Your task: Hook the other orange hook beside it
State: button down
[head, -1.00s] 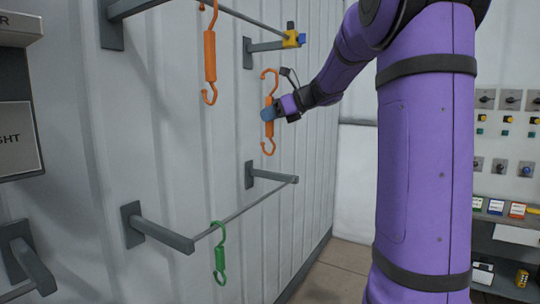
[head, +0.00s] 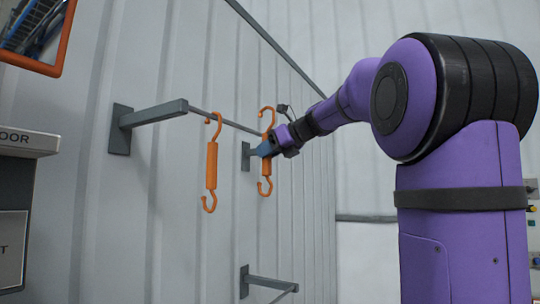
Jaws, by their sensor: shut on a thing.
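One orange hook (head: 211,165) hangs upright from the thin upper rail (head: 232,122), near its left bracket. A second orange hook (head: 265,171) is upright to its right, near the rail's far end. My gripper (head: 264,149) is shut on the middle of this second hook, coming from the right. The second hook's open upper curl rises above the rail's line in the picture. I cannot tell whether it touches the rail. The gripper hides the hook's middle and part of the far bracket.
A grey left bracket (head: 150,116) and a far bracket (head: 246,156) jut from the ribbed white wall. A lower bracket (head: 265,282) shows at the bottom. An orange-framed panel (head: 38,64) is at upper left, with a sign (head: 28,142) below it.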

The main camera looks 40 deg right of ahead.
jog(key=x, duration=0.9)
jog(key=shift+w, duration=0.15)
dwell(0.8)
dwell(0.4)
jog(key=c, duration=0.9)
grip_release()
